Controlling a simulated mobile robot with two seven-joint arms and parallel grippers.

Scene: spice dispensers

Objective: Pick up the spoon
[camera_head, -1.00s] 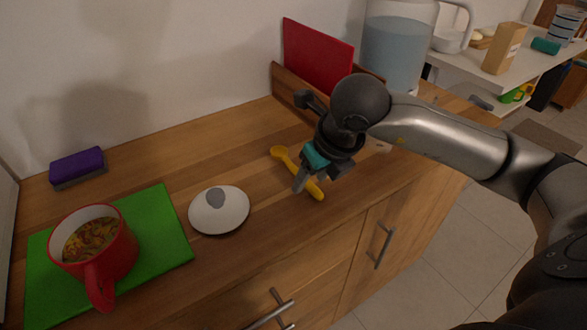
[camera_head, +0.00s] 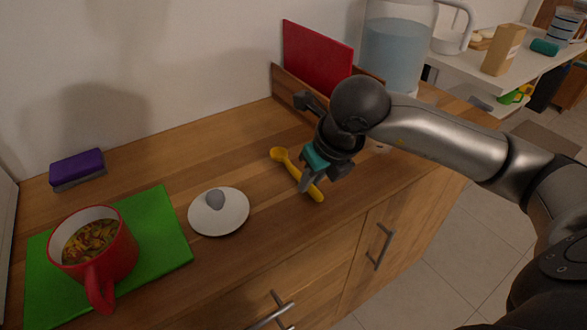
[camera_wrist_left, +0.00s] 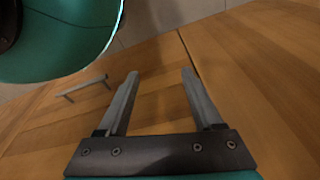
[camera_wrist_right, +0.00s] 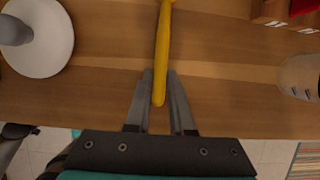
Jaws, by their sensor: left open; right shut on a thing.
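A yellow spoon (camera_head: 281,156) lies on the wooden counter, its bowl toward the back left and its handle toward the front edge. My right gripper (camera_head: 306,186) is shut on the spoon's handle near its end. In the right wrist view the handle (camera_wrist_right: 162,50) runs between the two fingers of the right gripper (camera_wrist_right: 159,78). The spoon's bowl is outside that view. My left gripper (camera_wrist_left: 160,75) is open and empty in the left wrist view, in front of wooden cabinet faces. It does not show in the head view.
A white lid (camera_head: 232,211) with a grey knob lies left of the spoon. A red mug (camera_head: 120,256) stands on a green board (camera_head: 165,215). A purple sponge (camera_head: 77,165), a red board (camera_head: 318,55) and a water jug (camera_head: 395,50) are farther back.

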